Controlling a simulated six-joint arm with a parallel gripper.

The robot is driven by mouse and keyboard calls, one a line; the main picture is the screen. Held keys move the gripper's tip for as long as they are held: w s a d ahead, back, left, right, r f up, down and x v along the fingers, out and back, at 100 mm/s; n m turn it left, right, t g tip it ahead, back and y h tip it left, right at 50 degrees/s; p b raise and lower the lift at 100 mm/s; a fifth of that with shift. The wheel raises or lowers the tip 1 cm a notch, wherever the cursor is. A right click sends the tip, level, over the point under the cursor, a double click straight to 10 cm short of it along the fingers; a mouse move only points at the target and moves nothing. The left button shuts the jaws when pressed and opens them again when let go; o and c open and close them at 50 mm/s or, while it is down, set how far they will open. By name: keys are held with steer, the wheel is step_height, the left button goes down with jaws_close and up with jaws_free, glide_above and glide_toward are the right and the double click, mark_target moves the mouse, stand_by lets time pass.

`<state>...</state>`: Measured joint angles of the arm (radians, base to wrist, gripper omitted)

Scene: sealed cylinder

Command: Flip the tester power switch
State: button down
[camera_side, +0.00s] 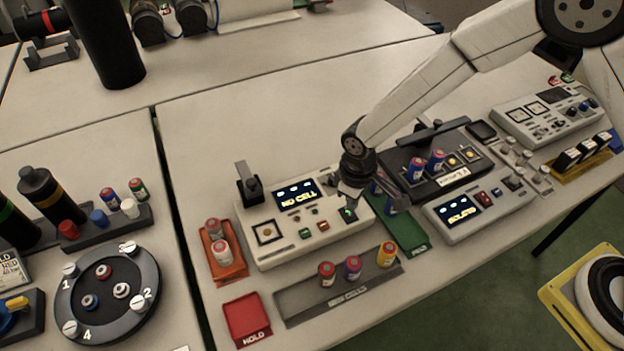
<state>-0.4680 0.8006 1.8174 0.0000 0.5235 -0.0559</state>
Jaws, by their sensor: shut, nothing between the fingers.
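The tester (282,236) is a pale box with a lit screen (297,193) that reads "NO CELL". Small green and red buttons sit below the screen. A green-lit part (349,214), perhaps the power switch, shows at the right end of its top. My gripper (349,205) points down at that part with its fingers shut and empty. Its tips are at or just above the green light; I cannot tell whether they touch. The gripper partly hides the tester's right end.
A grey "NEW CELLS" tray (300,306) holds three cells in front. An orange tray (238,268) with two cells is left of the tester. A green tray (408,236), a second device (478,215) and a dark cell holder (402,167) stand to the right.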

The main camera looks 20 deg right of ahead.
mark_target(353, 214)
steer(key=shift+f, duration=1.25)
stand_by(1.2)
steer(key=shift+r, duration=3.5)
steer(key=shift+d+r, duration=0.2)
steer(key=shift+d, duration=0.05)
steer(key=s+d+r+m+t, duration=0.1)
steer(key=s+d+r+m, duration=0.2)
steer(key=d, duration=0.6)
steer(key=s+d+r+m+t, duration=0.1)
steer(key=s+d+r+m, duration=0.2)
steer(key=s+d+r, duration=0.2)
steer(key=s+d, duration=0.3)
steer(key=d, duration=0.2)
steer(key=shift+s+d+r+t, duration=0.2)
steer(key=shift+s+d+t, duration=0.05)
steer(key=shift+t, duration=0.05)
